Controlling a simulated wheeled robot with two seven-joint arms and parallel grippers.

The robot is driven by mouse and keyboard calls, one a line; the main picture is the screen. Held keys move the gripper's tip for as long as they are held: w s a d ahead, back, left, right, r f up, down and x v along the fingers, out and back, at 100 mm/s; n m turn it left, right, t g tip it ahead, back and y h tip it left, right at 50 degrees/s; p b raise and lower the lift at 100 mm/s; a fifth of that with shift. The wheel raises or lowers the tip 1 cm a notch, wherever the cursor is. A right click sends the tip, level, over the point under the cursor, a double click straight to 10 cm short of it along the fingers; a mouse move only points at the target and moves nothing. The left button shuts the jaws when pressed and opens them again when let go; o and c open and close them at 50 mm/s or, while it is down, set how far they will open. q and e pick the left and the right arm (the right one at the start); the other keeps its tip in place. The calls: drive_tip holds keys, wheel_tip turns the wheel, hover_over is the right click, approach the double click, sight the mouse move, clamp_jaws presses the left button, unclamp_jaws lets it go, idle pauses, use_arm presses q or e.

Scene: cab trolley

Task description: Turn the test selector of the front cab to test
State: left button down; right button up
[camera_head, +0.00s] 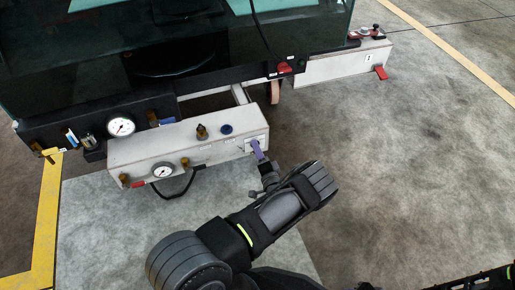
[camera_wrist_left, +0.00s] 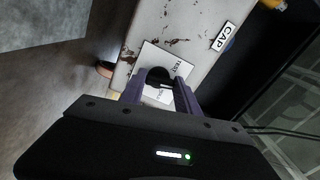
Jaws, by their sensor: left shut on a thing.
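The test selector (camera_wrist_left: 156,74) is a small black knob on a white plate with partly covered lettering, on the worn pale end of a box. My left gripper (camera_head: 257,147) is at the right end of the long white box (camera_head: 150,153) below the cab. In the left wrist view its two purple fingers (camera_wrist_left: 163,88) stand on either side of the knob and are shut on it. The fingers hide part of the knob and plate, so I cannot tell its setting. My right gripper is not in view.
The box carries a round gauge (camera_head: 163,170), a brass fitting (camera_head: 202,131) and a blue knob (camera_head: 226,129). Another gauge (camera_head: 121,126) is on the dark cab front. A second white box (camera_head: 330,67) with a red lever (camera_head: 381,73) stands at right. The concrete floor at right is clear.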

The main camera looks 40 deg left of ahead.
use_arm(q)
drive_tip(key=shift+f+n+p, duration=0.15)
drive_tip(key=shift+n+p, duration=1.35)
drive_tip(key=shift+n, duration=3.1)
drive_tip(key=c, duration=0.9)
unclamp_jaws()
